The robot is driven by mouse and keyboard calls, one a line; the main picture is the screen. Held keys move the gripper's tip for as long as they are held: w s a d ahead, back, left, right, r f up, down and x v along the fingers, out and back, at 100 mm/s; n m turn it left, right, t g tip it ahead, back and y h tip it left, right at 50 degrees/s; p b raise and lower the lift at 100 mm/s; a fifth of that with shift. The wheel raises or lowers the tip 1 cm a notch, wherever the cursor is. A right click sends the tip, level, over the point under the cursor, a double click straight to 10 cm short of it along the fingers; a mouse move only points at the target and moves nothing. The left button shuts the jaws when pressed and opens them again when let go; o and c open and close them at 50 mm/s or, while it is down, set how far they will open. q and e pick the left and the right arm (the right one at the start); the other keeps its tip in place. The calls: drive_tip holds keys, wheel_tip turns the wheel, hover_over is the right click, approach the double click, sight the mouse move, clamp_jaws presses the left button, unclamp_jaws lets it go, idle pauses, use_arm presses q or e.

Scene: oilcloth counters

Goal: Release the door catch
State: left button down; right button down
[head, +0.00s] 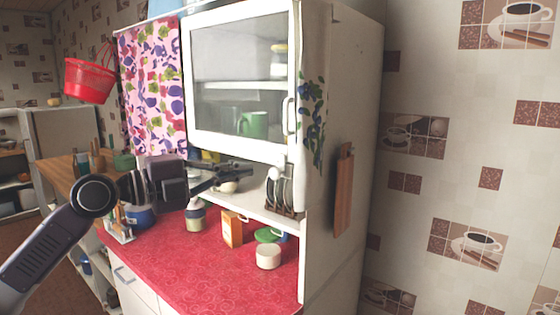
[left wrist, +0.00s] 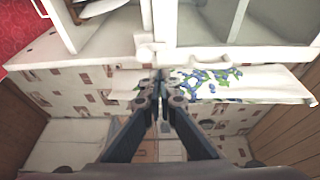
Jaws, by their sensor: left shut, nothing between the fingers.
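The white cabinet door (head: 240,140) has a glass pane and looks closed. A pale handle-like catch (head: 291,116) sits on its right edge. In the left wrist view, a small white knob-like fitting (left wrist: 146,46) shows just beyond my fingertips, with a curved white handle (left wrist: 210,41) to its right. I cannot tell which of these is the catch. My left gripper (head: 246,171) is shut and empty, below the door's lower edge in the head view. In the left wrist view my gripper (left wrist: 160,78) appears apart from the fittings. My right gripper is not in view.
A floral cloth (head: 313,120) hangs at the cabinet's right side, near a wooden board (head: 343,190). A jar (head: 195,215), a box (head: 231,229) and a white pot (head: 268,256) stand on the red counter (head: 200,270).

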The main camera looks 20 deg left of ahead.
sight(293, 158)
use_arm(q)
drive_tip(key=shift+w+a+r, duration=0.1)
drive_tip(key=shift+r, duration=0.2)
drive_tip(key=p+x, duration=0.3)
drive_tip(key=x, duration=0.1)
drive_tip(key=p+x, duration=0.3)
drive_tip(key=x, duration=0.1)
drive_tip(key=shift+w+d+r, duration=0.25)
drive_tip(key=shift+w+d, duration=0.05)
drive_tip(key=shift+w+d+f+p, duration=0.15)
drive_tip(key=shift+w+d+p, duration=0.2)
drive_tip(key=shift+w, duration=0.15)
drive_tip(key=shift+f, duration=0.1)
